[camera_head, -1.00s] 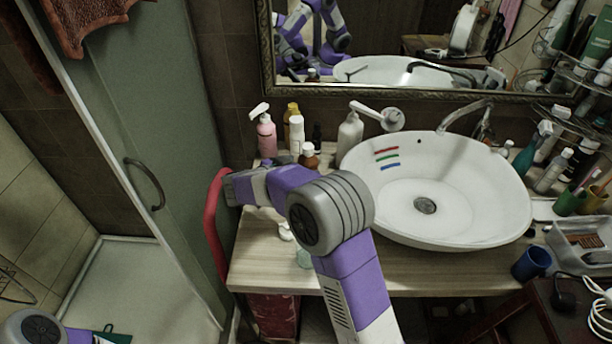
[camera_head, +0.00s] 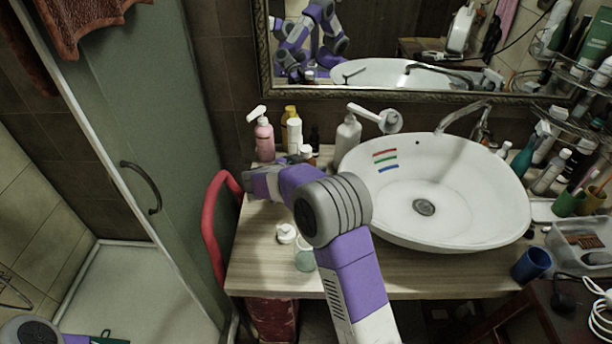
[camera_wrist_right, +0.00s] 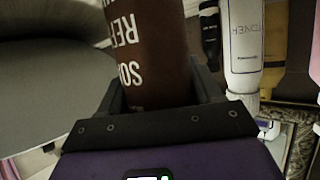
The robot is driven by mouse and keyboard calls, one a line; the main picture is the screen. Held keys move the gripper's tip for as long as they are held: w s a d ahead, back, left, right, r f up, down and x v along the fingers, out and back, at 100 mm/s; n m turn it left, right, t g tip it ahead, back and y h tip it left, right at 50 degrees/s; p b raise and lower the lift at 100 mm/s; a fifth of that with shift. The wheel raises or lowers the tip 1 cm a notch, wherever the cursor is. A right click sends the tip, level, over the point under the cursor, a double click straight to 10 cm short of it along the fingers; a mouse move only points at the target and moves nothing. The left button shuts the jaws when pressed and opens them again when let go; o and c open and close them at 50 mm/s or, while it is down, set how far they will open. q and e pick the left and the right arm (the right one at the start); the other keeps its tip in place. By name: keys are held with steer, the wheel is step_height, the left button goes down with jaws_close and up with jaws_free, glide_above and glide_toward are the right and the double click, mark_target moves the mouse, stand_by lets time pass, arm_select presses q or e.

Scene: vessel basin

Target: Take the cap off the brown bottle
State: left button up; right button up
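The brown bottle (camera_head: 311,161) stands at the back of the wooden counter, left of the basin, with a white cap (camera_head: 306,150) on top. My right gripper (camera_head: 288,163) is beside it at its left, partly hidden by my own arm. In the right wrist view the brown bottle (camera_wrist_right: 155,50), with white lettering, lies between the two dark fingers of my right gripper (camera_wrist_right: 160,88). The fingers flank its body closely; whether they press on it is unclear. The cap does not show there. My left gripper is out of view.
A pink pump bottle (camera_head: 264,140), a white bottle (camera_head: 294,136) and a white dispenser (camera_head: 348,138) stand close around. The basin (camera_head: 450,190) is to the right. A small white jar (camera_head: 286,233) and a greenish glass (camera_head: 304,260) are on the front counter.

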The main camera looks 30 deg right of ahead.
steer(key=c, duration=0.6)
step_height(320, 180, up, 10)
steer(key=shift+r+p, duration=0.1)
steer(key=shift+p, duration=0.8)
steer(key=o, duration=0.6)
steer(key=c, duration=0.9)
